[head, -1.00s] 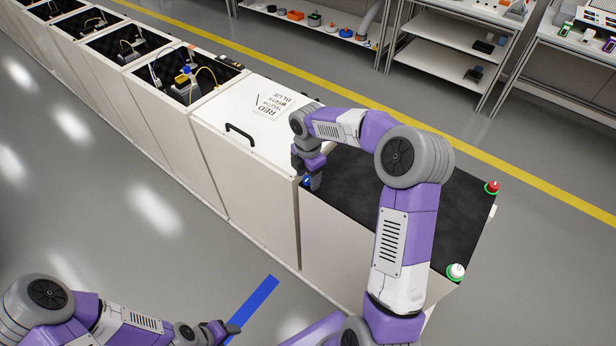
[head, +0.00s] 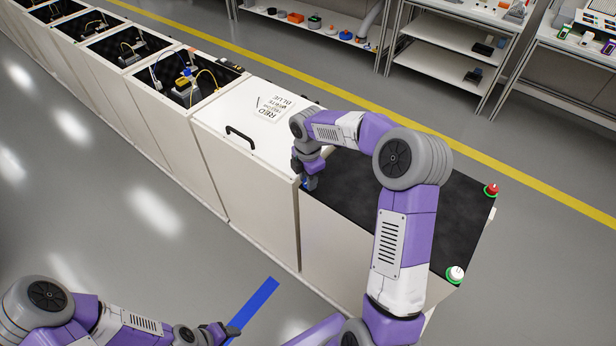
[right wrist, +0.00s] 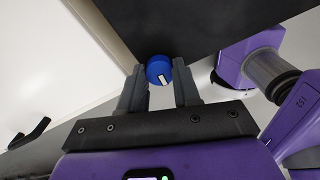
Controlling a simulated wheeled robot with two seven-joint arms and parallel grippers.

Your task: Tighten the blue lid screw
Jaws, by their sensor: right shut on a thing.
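The blue lid screw (right wrist: 157,70) is a round blue knob with a white mark on it. In the right wrist view it sits between the two grey fingers of my right gripper (right wrist: 160,84), which is shut on it. In the head view the right gripper (head: 308,184) is at the near left corner of the black-topped cabinet (head: 365,205), beside the white lid. Only a little blue (head: 303,183) shows there; the fingers hide the rest. My left gripper (head: 225,330) is low over the floor, far from the screw; its jaw opening is unclear.
The white lid (head: 222,107) to the left bears a black handle (head: 240,135) and a printed sheet (head: 272,108). A red button (head: 491,189) and a white button (head: 456,273) stand at the black top's right edge. Open cabinets with cables continue leftward.

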